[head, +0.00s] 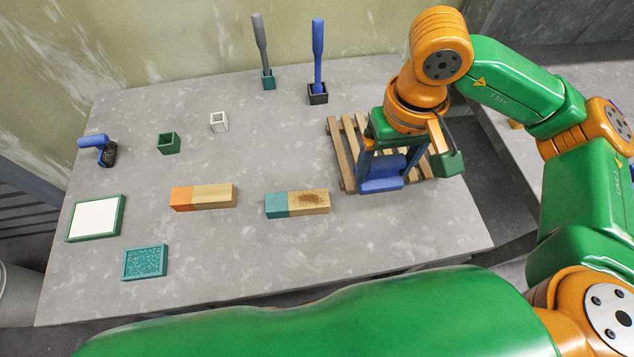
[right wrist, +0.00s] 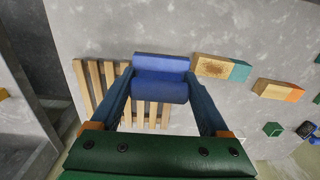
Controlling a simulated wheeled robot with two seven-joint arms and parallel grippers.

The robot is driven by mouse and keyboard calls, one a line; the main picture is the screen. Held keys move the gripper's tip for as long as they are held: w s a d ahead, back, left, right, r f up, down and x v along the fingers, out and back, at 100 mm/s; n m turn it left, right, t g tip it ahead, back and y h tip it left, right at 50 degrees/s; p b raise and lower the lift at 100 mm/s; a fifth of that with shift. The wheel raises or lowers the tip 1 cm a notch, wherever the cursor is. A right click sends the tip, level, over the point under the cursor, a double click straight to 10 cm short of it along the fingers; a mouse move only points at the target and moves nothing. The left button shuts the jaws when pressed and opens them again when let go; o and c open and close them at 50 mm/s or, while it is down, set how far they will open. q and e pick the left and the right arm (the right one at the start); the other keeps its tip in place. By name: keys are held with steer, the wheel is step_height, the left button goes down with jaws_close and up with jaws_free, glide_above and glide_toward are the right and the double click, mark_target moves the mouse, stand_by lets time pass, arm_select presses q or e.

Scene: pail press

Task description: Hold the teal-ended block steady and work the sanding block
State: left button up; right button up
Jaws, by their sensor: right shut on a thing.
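The teal-ended block (head: 297,204) lies on the grey table, teal end left, with a brown rough patch on its bare wood. It also shows in the right wrist view (right wrist: 221,68). My right gripper (head: 388,172) is shut on the blue sanding block (head: 381,185), held between the two fingers. In the right wrist view the sanding block (right wrist: 160,66) spans the fingertips. It is over the front of a wooden slatted rack (head: 348,150), right of the teal-ended block and apart from it. Whether it touches the rack I cannot tell. My left gripper is not in view.
An orange-ended block (head: 203,197) lies to the left. A teal tray (head: 145,262), white-faced green frame (head: 96,218), blue-handled brush (head: 100,149), green cup (head: 168,143) and white cup (head: 219,122) are scattered left. Two upright tools (head: 318,60) stand at the back. The front right is clear.

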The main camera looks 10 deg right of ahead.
steer(key=shift+s+a+r, duration=0.15)
steer(key=shift+a, duration=0.15)
steer(key=w+a+r, duration=0.2)
steer(key=w+a, duration=0.1)
steer(key=a, duration=0.8)
steer(key=f, duration=0.1)
steer(key=a+f, duration=0.1)
steer(key=f, duration=0.1)
steer(key=a+f, duration=0.1)
steer(key=shift+s+a+f, duration=0.15)
steer(key=shift+s+f, duration=0.25)
steer(key=d, duration=0.3)
steer(key=shift+d, duration=0.35)
steer(key=shift+s+d+r, duration=0.1)
steer(key=shift+d+r, duration=0.1)
steer(key=shift+r, duration=0.35)
steer(key=shift+d+r, duration=0.15)
steer(key=shift+r, duration=0.35)
